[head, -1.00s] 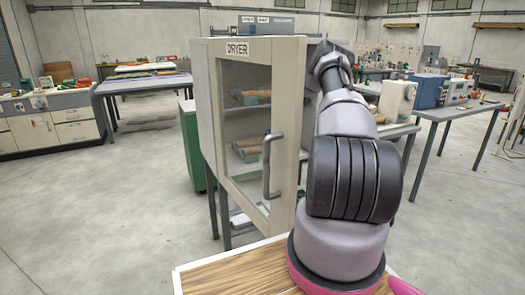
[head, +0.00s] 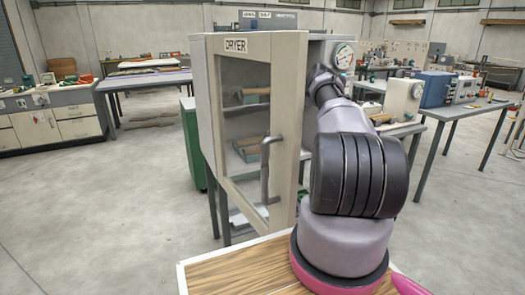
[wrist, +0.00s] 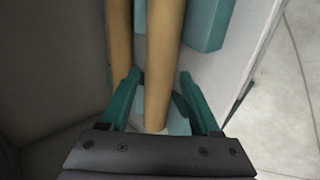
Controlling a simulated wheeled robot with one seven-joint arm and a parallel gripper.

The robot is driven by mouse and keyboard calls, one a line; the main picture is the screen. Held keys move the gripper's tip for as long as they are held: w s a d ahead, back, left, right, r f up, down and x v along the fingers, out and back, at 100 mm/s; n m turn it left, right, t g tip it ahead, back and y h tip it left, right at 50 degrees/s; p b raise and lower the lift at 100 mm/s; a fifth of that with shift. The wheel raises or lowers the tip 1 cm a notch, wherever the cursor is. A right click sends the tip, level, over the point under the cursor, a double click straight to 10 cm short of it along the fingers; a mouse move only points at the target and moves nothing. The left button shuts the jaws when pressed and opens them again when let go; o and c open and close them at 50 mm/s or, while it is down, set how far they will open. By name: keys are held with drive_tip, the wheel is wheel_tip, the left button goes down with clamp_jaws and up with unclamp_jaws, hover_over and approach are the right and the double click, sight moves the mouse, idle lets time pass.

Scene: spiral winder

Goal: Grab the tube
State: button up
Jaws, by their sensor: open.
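In the wrist view, a long tan tube (wrist: 164,60) runs between the two teal fingers of my gripper (wrist: 160,78). The fingers are apart, with a gap showing on each side of the tube. A second tan tube (wrist: 119,45) lies to the left, just outside the left finger. In the head view, the dryer (head: 236,47) stands in the middle, and tan tubes show on its upper shelf (head: 256,91) through the door glass. My arm reaches in at the dryer's right side, and my gripper is hidden in this view.
The dryer door handle (head: 265,170) is close to the left of my arm. A teal block (wrist: 206,25) lies right of the tubes in the wrist view. A wooden-topped surface (head: 235,270) is in front. The floor to the left is clear.

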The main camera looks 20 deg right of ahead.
drive_tip(key=shift+x, duration=1.7)
clamp_jaws()
